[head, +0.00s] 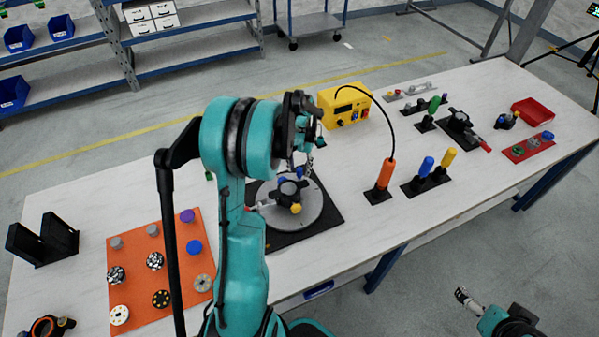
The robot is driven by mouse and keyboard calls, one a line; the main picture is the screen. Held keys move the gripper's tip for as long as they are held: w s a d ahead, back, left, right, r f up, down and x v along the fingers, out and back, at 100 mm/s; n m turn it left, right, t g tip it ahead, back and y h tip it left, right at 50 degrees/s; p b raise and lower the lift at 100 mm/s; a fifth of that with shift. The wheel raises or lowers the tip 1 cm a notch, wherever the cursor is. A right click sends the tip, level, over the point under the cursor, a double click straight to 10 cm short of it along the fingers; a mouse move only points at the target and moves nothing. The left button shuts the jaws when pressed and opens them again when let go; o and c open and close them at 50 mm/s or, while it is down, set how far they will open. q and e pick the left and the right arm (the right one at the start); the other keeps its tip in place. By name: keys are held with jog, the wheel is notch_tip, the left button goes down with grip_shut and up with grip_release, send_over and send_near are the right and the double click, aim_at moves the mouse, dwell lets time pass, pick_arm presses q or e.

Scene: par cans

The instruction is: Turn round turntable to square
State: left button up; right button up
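The round turntable (314,222) is a grey disc on a black square base plate (328,237) near the middle of the table. It carries a dark fixture with a blue top (288,188), a yellow knob (295,208) and a red-tipped part at its left. My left gripper (307,168) hangs over the disc's far side, pointing down. I cannot tell whether it touches the fixture or how its fingers stand.
A yellow box (343,108) with a black cable stands behind the turntable. The cable runs to an orange handle (386,174) on its right. Blue and yellow handles (449,157) stand further right. An orange mat (143,267) with several knobs lies left. A red tray (533,111) is far right.

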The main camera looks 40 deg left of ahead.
pick_arm(q)
jog(key=shift+f, duration=0.8)
grip_shut()
jog(key=shift+d+m, duration=0.2)
jog(key=shift+m, duration=0.1)
